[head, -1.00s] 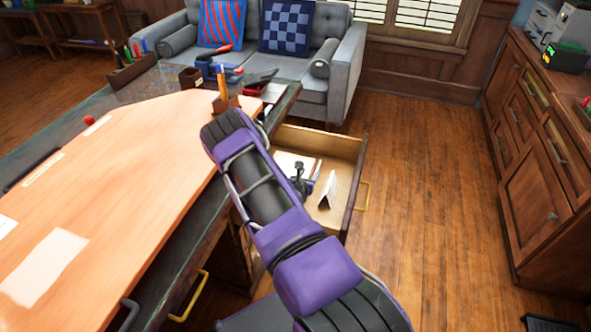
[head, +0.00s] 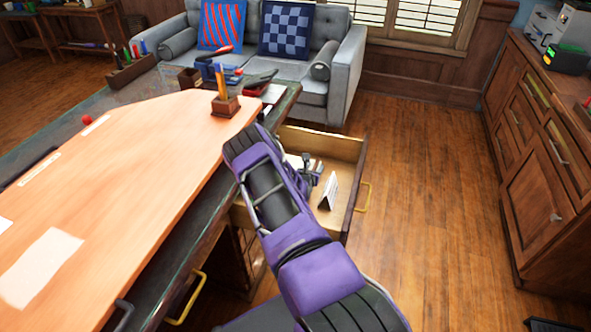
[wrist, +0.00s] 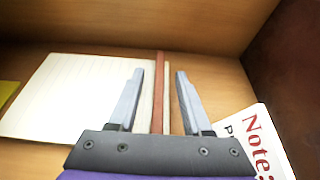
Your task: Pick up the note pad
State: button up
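My gripper (wrist: 160,82) is open inside the pulled-out drawer (head: 352,160). In the wrist view its fingers point at a narrow reddish-brown strip with pale edges (wrist: 158,85), which shows in the gap between them. A flat white lined pad (wrist: 75,98) lies left of the fingers. A white item printed "Note" (wrist: 250,135) is at the right, partly cut off; it appears to be the tented white piece (head: 328,191) in the head view. I cannot tell which of these is the note pad. In the head view my arm and gripper (head: 312,178) hide part of the drawer.
The drawer walls stand close around the gripper; a dark wall (wrist: 290,80) is at the right in the wrist view. The desk top (head: 150,150) is left of the arm, with a pencil holder (head: 226,105) near its edge. Floor right of the drawer is clear.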

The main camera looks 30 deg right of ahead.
grip_shut()
dwell(1.2)
